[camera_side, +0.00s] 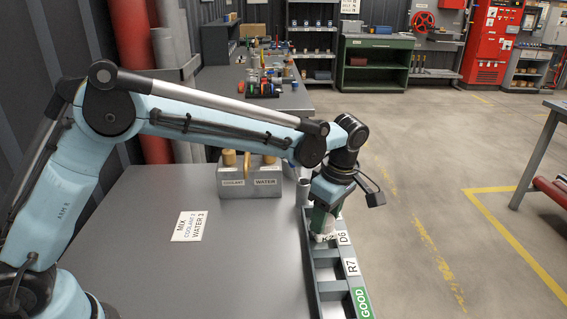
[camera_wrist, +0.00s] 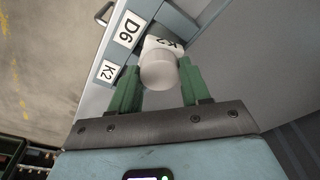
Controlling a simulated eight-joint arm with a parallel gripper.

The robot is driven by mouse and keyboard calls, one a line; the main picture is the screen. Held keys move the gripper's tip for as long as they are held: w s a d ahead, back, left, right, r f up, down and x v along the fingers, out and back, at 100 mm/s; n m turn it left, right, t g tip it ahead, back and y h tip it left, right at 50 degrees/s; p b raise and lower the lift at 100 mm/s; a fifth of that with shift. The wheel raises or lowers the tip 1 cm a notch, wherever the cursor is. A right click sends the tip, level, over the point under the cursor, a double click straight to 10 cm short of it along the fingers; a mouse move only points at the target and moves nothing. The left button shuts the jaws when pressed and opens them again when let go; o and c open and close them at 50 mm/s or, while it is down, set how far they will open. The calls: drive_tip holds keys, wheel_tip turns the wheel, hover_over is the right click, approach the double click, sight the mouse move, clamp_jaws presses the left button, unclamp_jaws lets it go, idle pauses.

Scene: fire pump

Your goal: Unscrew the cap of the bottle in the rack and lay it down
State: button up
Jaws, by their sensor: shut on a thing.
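The rack (camera_side: 329,287) is a long grey frame with open compartments along the table's right edge. It bears the labels D6, R7 and a green GOOD. A white bottle (camera_side: 325,238) stands in its far part, mostly hidden by my gripper (camera_side: 325,224). In the wrist view the bottle (camera_wrist: 163,46) carries a K2 mark, and the slot label K2 is beside it. Its round pale cap (camera_wrist: 158,72) sits between the green fingers of my gripper (camera_wrist: 159,80), which is shut on it. I cannot tell whether the cap is still threaded on the bottle.
A grey holder (camera_side: 250,185) labelled COOLANT and WATER stands at the back of the table. A card (camera_side: 187,226) reading MIX, COOLANT 2, WATER 3 lies left of the rack. The grey table (camera_side: 235,270) is clear between card and rack. Open floor lies right of the rack.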

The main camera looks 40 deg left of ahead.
drive_tip(key=shift+n, duration=0.4)
drive_tip(key=shift+n, duration=0.7)
drive_tip(key=shift+r, duration=0.6)
drive_tip(key=shift+r, duration=0.35)
drive_tip(key=shift+r, duration=0.6)
drive_tip(key=shift+r, duration=1.95)
